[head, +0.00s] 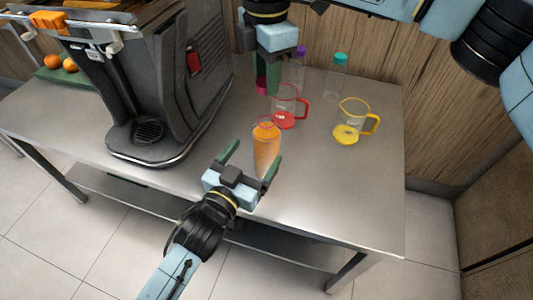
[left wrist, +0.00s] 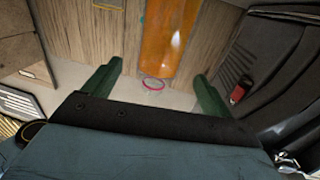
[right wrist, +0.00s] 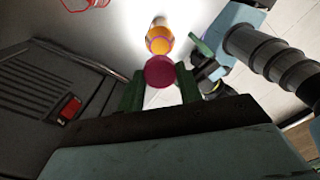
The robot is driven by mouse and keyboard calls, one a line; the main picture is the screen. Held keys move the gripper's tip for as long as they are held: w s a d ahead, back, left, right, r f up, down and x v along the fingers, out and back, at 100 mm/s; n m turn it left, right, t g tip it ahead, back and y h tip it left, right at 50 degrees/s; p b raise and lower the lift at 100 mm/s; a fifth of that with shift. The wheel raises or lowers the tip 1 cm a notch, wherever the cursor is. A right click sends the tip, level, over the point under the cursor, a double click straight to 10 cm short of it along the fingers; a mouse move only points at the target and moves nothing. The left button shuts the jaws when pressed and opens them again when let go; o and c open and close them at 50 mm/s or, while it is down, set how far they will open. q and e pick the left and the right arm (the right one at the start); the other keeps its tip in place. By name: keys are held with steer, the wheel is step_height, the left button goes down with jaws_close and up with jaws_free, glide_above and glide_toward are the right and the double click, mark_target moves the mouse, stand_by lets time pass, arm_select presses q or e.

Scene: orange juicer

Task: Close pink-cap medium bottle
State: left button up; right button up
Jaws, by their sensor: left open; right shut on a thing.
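The medium bottle (head: 267,150), full of orange juice, stands upright on the steel table with no cap on its neck. It also shows in the left wrist view (left wrist: 170,40) and the right wrist view (right wrist: 159,40). My left gripper (head: 251,160) is open in front of the bottle, its fingers spread to either side; I see no contact. My right gripper (head: 267,88) is shut on the pink cap (right wrist: 160,72), above the table and behind the bottle in the head view. The cap (head: 261,91) shows only partly there, below the green fingers.
A red-rimmed jug (head: 285,112) stands just behind the bottle, and a yellow-rimmed jug (head: 350,125) stands to the right. A purple-cap bottle (head: 298,65) and a teal-cap bottle (head: 338,70) stand at the back. The juicer (head: 160,85) is on the left. The table's front right is clear.

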arm_select(q)
steer(key=x, duration=0.6)
steer(key=shift+w+d, duration=0.2)
steer(key=shift+w, duration=0.15)
steer(key=shift+c, duration=0.2)
steer(key=c, duration=1.4)
arm_select(e)
glide_above(267, 116)
steer(key=shift+f, duration=2.5)
steer(key=shift+f, duration=0.85)
steer(key=shift+f, duration=0.55)
arm_select(q)
jaws_close()
arm_select(e)
steer(key=m, duration=0.6)
steer(key=shift+m, duration=0.3)
